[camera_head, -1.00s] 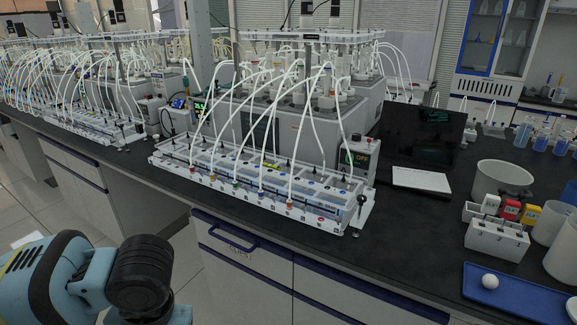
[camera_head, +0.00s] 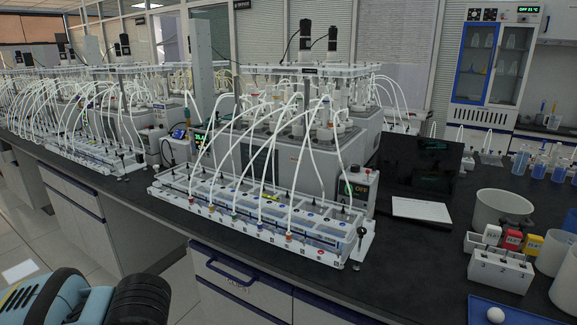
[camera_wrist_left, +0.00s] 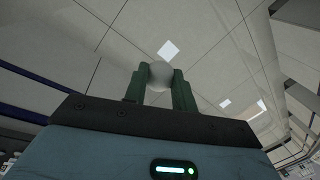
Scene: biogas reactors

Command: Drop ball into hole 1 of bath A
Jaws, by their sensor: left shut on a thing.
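A white ball (camera_wrist_left: 160,78) is between the two green fingers of my left gripper (camera_wrist_left: 159,72) in the left wrist view. The fingers are shut on it, with floor tiles beyond. In the head view only links of my left arm show at the lower left; the gripper and held ball are out of that picture. A grey water bath (camera_head: 365,142) with bottles and motors on top stands behind a long white tube rack (camera_head: 262,222). I cannot read which bath is A, and hole 1 is not distinguishable. My right gripper is not in view.
A second white ball (camera_head: 495,314) lies on a blue tray (camera_head: 530,320) at the lower right. A laptop (camera_head: 418,165), a white tub (camera_head: 500,212) and a white holder (camera_head: 499,271) with coloured blocks nearby stand on the dark bench (camera_head: 410,255). Bench between rack and holder is clear.

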